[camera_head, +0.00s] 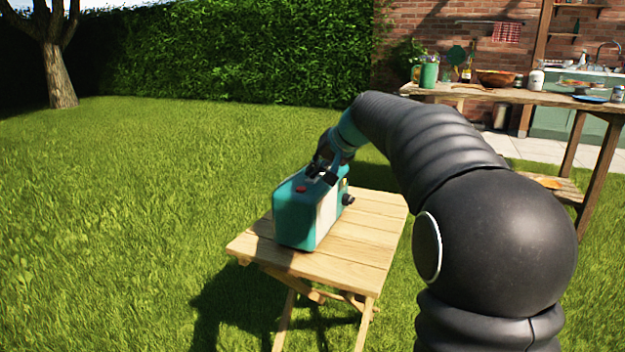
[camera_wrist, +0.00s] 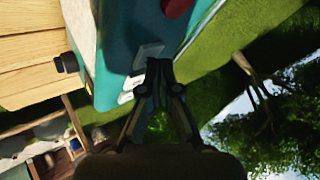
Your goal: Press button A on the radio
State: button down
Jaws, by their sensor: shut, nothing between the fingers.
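The teal radio (camera_head: 292,215) with a cream front stands upright on a small wooden folding table (camera_head: 365,240). A red button (camera_head: 301,189) sits on its top. In the wrist view the radio (camera_wrist: 120,40) fills the upper middle, with the red button (camera_wrist: 177,7) at the top edge. Several pale buttons or marks (camera_wrist: 150,51) lie beside my fingertips; I cannot read which is A. My gripper (camera_wrist: 158,68) is shut and empty, its tips at the radio's top. Contact cannot be told. In the head view my gripper (camera_head: 319,174) partly covers the radio's top.
A dark knob (camera_head: 348,199) sticks out from the radio's front. A larger wooden table (camera_head: 520,101) with dishes and bottles stands at the back right. Open grass (camera_head: 110,220) lies to the left, with a hedge behind.

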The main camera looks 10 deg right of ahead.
aim_at(315, 179)
jog(key=shift+f, duration=0.2)
dwell(0.4)
jog(key=shift+r+p, duration=0.65)
jog(key=shift+r, duration=0.2)
jog(key=shift+r+p, duration=2.1)
jog(key=shift+r, duration=0.35)
